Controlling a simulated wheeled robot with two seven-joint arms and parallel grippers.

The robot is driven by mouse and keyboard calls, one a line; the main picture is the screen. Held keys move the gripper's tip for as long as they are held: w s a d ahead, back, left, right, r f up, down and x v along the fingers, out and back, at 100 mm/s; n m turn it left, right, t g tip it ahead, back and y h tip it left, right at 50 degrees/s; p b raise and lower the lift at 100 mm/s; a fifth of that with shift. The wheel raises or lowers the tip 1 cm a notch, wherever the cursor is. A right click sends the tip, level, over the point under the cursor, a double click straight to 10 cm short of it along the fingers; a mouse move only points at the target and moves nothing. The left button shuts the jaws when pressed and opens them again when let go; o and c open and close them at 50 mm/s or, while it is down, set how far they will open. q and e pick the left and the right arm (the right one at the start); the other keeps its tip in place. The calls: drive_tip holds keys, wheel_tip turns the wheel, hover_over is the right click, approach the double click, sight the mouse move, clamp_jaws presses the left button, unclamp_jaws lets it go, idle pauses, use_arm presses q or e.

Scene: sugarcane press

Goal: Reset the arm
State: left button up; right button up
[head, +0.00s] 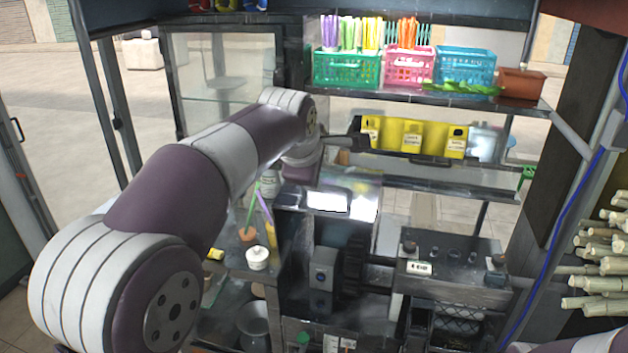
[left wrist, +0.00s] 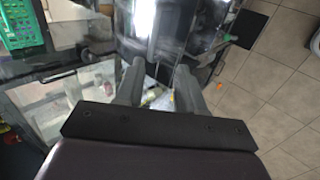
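My left arm reaches in from the left of the head view, raised over the counter, with its elbow bent. Its gripper (head: 358,142) points right, near the left end of the yellow containers (head: 412,136); I cannot tell whether it touches them. In the left wrist view the two grey fingers of the gripper (left wrist: 160,78) stand apart with nothing held between them.
Green (head: 346,68), pink (head: 408,66) and blue (head: 465,66) baskets stand on the upper shelf. A white lidded pot (head: 257,257) stands on the left counter. Sugarcane stalks (head: 603,255) are stacked at the right. A glass cabinet (head: 225,82) stands behind my left arm.

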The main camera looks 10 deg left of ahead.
use_arm(q)
drive_tip(key=shift+r, duration=0.15)
drive_tip(key=s+f+m+g, duration=0.1)
drive_tip(key=s+f+m, duration=0.2)
drive_tip(key=f+m, duration=0.25)
drive_tip(key=s+a+f+m+g+b, duration=0.1)
drive_tip(key=s+f+m, duration=0.1)
drive_tip(key=f+m, duration=0.3)
drive_tip(key=s+f+m+g, duration=0.1)
drive_tip(key=s+f+m, duration=0.2)
drive_tip(key=f, duration=0.4)
drive_tip(key=s+a+f+m+g+b, duration=0.3)
drive_tip(key=s+f+m, duration=0.1)
drive_tip(key=s+f, duration=1)
drive_tip(key=s, duration=0.3)
drive_tip(key=shift+f+g, duration=0.3)
drive_tip(key=shift+g, duration=0.1)
